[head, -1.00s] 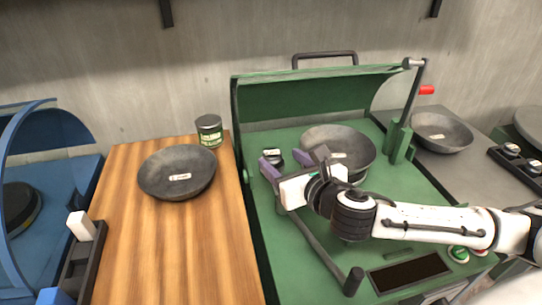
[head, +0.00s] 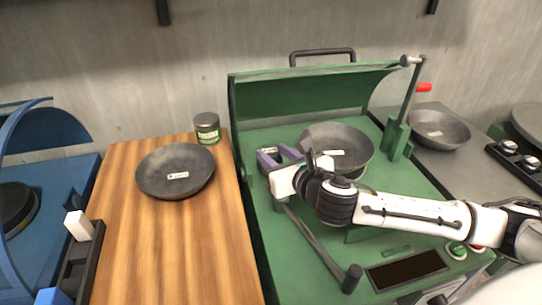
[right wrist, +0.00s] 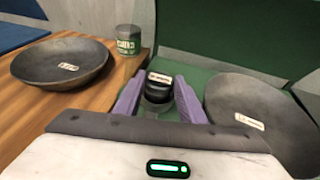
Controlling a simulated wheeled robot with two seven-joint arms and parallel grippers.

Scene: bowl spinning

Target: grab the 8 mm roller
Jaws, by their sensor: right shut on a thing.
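A small dark roller (right wrist: 158,88) with a pale label on top stands on the green machine (right wrist: 208,40). The label is too small to read, so I cannot tell its size. My right gripper (right wrist: 158,95) has its two purple fingers on either side of the roller and is shut on it. In the head view my right gripper (head: 279,156) is beside the dark bowl (head: 340,140) on the machine, and the roller is mostly hidden by the fingers. My left gripper is not in view.
A second dark bowl (head: 176,171) and a green-labelled can (head: 207,128) stand on the wooden top (head: 180,255). Another bowl (head: 438,130) sits on the grey counter at right. A crank lever (head: 408,95) rises at the machine's right side. Blue equipment (head: 60,160) stands at left.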

